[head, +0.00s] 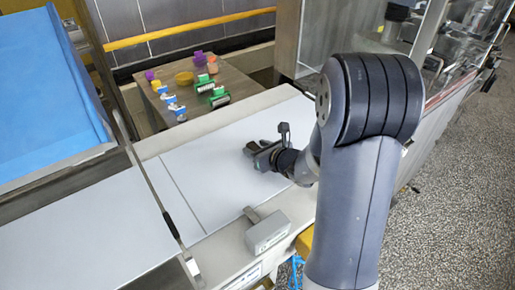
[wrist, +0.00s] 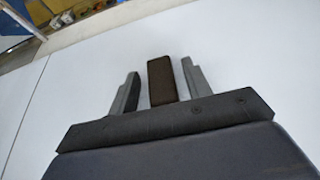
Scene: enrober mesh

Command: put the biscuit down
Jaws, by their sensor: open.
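The biscuit (wrist: 161,80) is a dark brown rectangular bar on the white surface (wrist: 240,70). In the wrist view it lies between the two fingers of my gripper (wrist: 160,82), with a gap showing on each side. My gripper is open around it. In the head view my gripper (head: 252,149) is low over the white surface (head: 215,150), and a small dark shape at its fingers may be the biscuit, too small to tell.
A grey box-shaped fitting (head: 266,232) stands at the near edge of the white surface. A wooden table (head: 225,105) with several coloured items is behind. A blue sheet (head: 45,90) covers a raised panel at left. The white surface left of my gripper is clear.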

